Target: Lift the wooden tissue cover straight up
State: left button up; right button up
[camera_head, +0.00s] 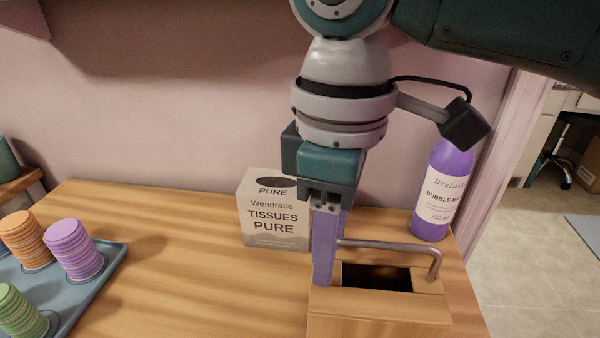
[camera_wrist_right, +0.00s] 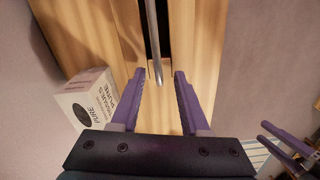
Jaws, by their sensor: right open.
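The wooden tissue cover (camera_head: 380,315) stands at the front right of the wooden counter, with a dark slot in its top and a metal bar handle (camera_head: 400,246) above the slot. In the right wrist view the handle (camera_wrist_right: 152,40) reaches between the purple fingers of my right gripper (camera_wrist_right: 160,78). That gripper is open, with a gap on both sides of the bar. In the head view my right gripper (camera_head: 327,275) points down at the handle's left end, and one finger hides that end. My left gripper (camera_wrist_right: 275,138) shows only at the right wrist view's lower right, its fingers apart.
A tissue box (camera_head: 273,212) stands behind and left of the cover. A purple bubble bath bottle (camera_head: 429,195) stands behind it to the right, near the counter's right edge. A blue tray (camera_head: 95,283) with striped stacks is at the left. The counter (camera_head: 180,250) between is clear.

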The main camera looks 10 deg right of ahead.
grip_shut()
dwell(1.4)
